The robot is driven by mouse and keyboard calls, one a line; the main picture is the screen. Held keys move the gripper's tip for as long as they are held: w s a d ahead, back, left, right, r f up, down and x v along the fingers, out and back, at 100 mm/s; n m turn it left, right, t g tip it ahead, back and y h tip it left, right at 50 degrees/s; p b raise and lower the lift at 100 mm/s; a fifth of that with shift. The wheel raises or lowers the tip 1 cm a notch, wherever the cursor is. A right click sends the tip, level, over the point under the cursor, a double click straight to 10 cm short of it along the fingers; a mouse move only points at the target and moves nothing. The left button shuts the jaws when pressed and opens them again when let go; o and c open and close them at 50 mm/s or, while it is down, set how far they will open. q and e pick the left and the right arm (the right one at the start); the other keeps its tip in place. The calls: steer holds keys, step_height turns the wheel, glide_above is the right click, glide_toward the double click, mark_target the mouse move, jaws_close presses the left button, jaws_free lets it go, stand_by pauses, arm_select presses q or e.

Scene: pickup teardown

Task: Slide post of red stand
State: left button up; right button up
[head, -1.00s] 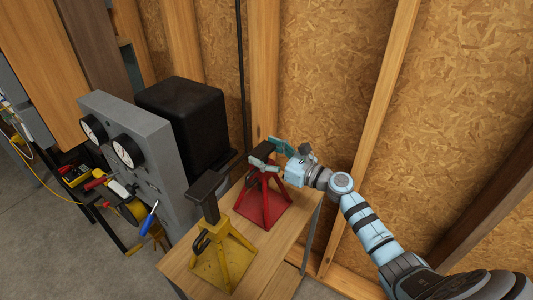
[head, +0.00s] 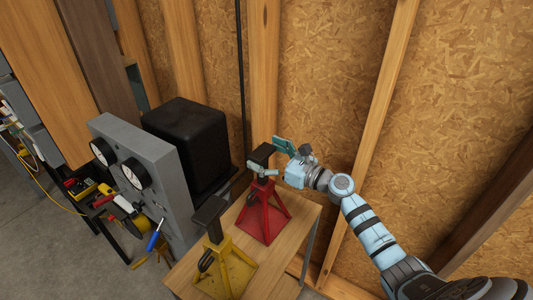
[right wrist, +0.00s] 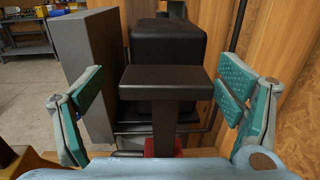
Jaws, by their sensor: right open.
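The red stand (head: 279,211) stands on the wooden bench top. Its black post (head: 263,151) has a flat top and rises out of the red legs. My right gripper (head: 270,156) is at the post's upper part, reaching in from the right. In the right wrist view the black flat-topped post (right wrist: 164,84) stands upright between the two teal fingers. A gap shows on both sides, so the right gripper (right wrist: 162,101) is open around the post, not holding it. A small red part of the stand (right wrist: 163,147) shows below. My left gripper is not in view.
A yellow stand (head: 237,262) with a black post is on the bench (head: 274,259), nearer and to the left. A grey panel with gauges (head: 145,190) and a black box (head: 187,147) are at the left. The wooden wall (head: 330,85) is close behind.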

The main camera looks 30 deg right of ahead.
steer(key=shift+f, duration=0.1)
steer(key=shift+d+f, duration=0.1)
steer(key=shift+d, duration=0.1)
steer(key=v, duration=1.1)
steer(key=shift+s, duration=0.4)
steer(key=shift+d, duration=0.1)
